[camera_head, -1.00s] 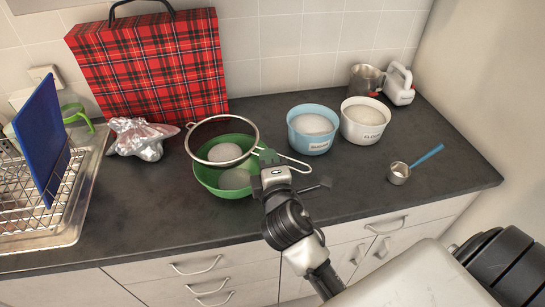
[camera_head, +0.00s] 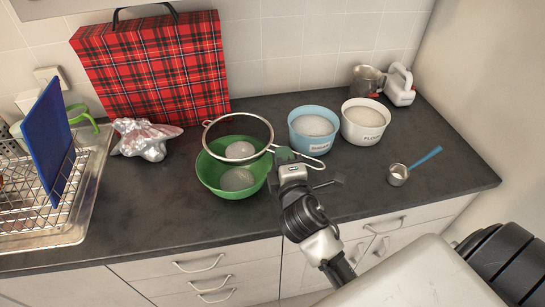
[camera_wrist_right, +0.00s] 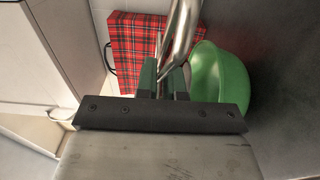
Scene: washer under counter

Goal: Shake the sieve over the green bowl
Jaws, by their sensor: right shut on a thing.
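The sieve (camera_head: 238,114), a wire-rimmed strainer with a wire handle, is held above the green bowl (camera_head: 210,178). A pale mound (camera_head: 240,150) shows inside the sieve, and another pale mound (camera_head: 237,179) lies in the bowl. My right gripper (camera_head: 286,155) is shut on the sieve's handle, just right of the bowl. In the right wrist view, the handle (camera_wrist_right: 182,35) runs up from the fingers (camera_wrist_right: 165,80), with the green bowl (camera_wrist_right: 228,82) to their right. The sieve hides the bowl's back part. My left gripper is not in view.
A blue sugar bowl (camera_head: 314,130) and a white flour bowl (camera_head: 364,122) stand right of the sieve. A crumpled foil bundle (camera_head: 145,139) and dish rack (camera_head: 40,200) are left.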

